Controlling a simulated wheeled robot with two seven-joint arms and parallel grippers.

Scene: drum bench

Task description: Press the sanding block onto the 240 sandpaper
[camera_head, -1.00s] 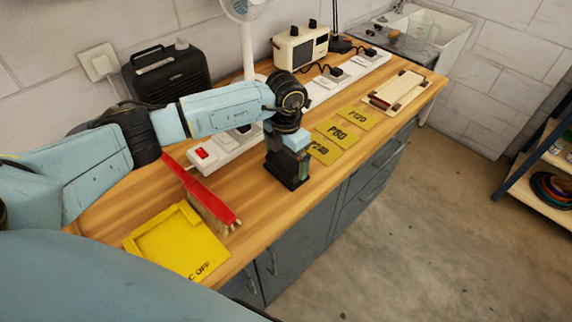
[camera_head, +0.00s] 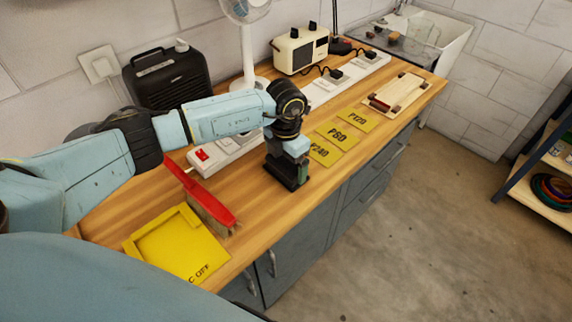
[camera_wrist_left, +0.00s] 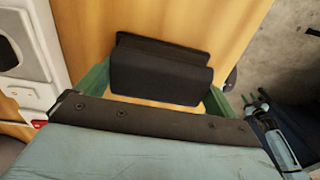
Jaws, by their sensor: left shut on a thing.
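The black sanding block (camera_head: 287,183) is between the green fingers of my left gripper (camera_head: 290,164), low over the bench near its front edge. In the left wrist view the block (camera_wrist_left: 160,77) lies between the two fingers (camera_wrist_left: 157,92), with bare wood beyond it. My left gripper is shut on it. The yellow P240 sandpaper (camera_head: 326,153) lies flat just right of the gripper, its label visible. The block appears beside the sheet, not over it. I cannot tell whether the block touches the bench.
The P80 (camera_head: 338,136) and P120 (camera_head: 357,119) sheets continue the row. A red brush (camera_head: 208,204) and yellow tray (camera_head: 180,247) lie left. A white power strip (camera_head: 226,153) runs behind the gripper. A wooden rack (camera_head: 398,91) stands at the right end.

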